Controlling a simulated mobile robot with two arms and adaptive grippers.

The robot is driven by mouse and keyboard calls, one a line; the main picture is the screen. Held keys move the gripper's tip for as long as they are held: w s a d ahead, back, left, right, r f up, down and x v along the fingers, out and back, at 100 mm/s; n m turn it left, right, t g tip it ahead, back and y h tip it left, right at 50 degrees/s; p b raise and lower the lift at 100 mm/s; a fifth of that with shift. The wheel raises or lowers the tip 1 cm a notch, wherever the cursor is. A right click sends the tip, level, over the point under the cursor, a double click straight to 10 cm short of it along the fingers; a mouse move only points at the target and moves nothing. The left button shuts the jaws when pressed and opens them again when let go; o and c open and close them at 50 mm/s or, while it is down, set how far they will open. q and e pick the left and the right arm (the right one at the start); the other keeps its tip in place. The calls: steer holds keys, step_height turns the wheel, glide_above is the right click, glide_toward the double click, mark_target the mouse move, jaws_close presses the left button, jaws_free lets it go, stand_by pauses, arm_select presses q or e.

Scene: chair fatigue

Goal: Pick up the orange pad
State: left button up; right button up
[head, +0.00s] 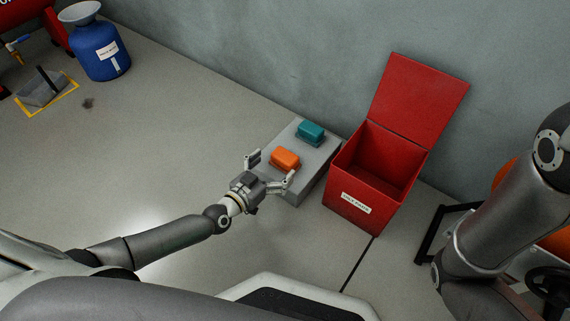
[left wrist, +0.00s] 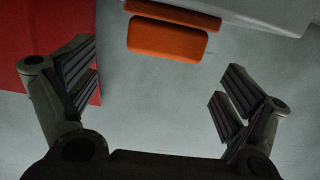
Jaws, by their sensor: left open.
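The orange pad (head: 285,158) lies on a grey block (head: 317,168) that stands against the wall, in front of a teal pad (head: 311,131). In the left wrist view the orange pad (left wrist: 166,41) shows at the top, beyond the fingertips and between their lines. My left gripper (head: 271,170) is open and empty, its fingers spread towards the orange pad without visible contact. It also shows in the left wrist view (left wrist: 160,85). My right gripper is not in view; only my right arm shows at the right.
An open red bin (head: 365,190) with a raised lid (head: 418,97) stands right of the block. A blue container (head: 98,48) stands at the back left. A black frame with orange and dark parts is at the far right. The floor left of the block is clear.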

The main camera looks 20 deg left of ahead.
mark_target(284, 156)
arm_select(q)
steer(key=shift+w+d+f, duration=0.1)
steer(key=shift+w+d, duration=0.05)
steer(key=shift+w, duration=0.4)
steer(key=b+x, duration=0.3)
steer(key=shift+w+f, duration=0.25)
steer(key=shift+w, duration=0.05)
steer(key=shift+w+d+b, duration=0.2)
steer(key=shift+w+b, duration=0.2)
steer(key=shift+w, duration=0.25)
steer(key=shift+r, duration=0.1)
steer(key=shift+c, duration=0.2)
steer(key=c, duration=1.1)
steer(key=shift+o, duration=0.2)
